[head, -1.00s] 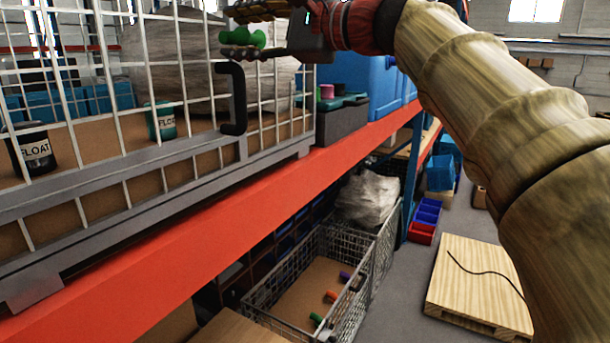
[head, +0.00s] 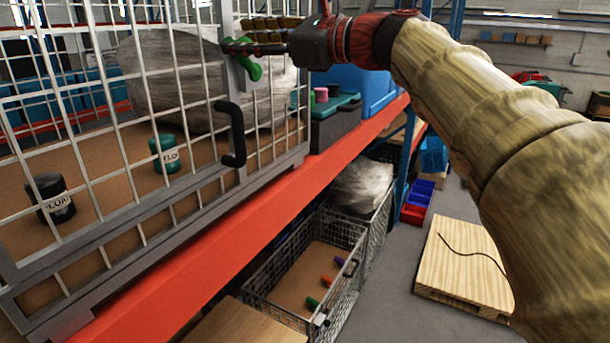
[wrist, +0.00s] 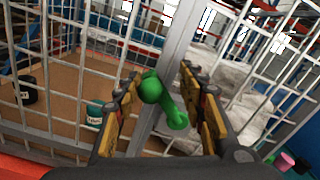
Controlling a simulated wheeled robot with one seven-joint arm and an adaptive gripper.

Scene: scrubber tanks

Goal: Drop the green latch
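The green latch (head: 248,62) is on the grey post of the wire cage, above the black handle (head: 232,135). Its lever slopes down to the right. In the wrist view, the green latch (wrist: 166,103) lies between the two yellow-padded fingers of my gripper (wrist: 165,95). The fingers are apart, with a gap at the right finger. The latch's upper knob is close to the left finger; I cannot tell whether they touch. In the head view, my gripper (head: 250,38) is at the post, partly overlapping the latch.
The cage stands on an orange shelf beam (head: 270,225). Inside are a black float can (head: 50,198), a teal float can (head: 164,153) and a wrapped bulky load (head: 170,80). A lower wire basket (head: 265,290) holds small coloured pieces. A wooden pallet (head: 465,265) lies on the floor.

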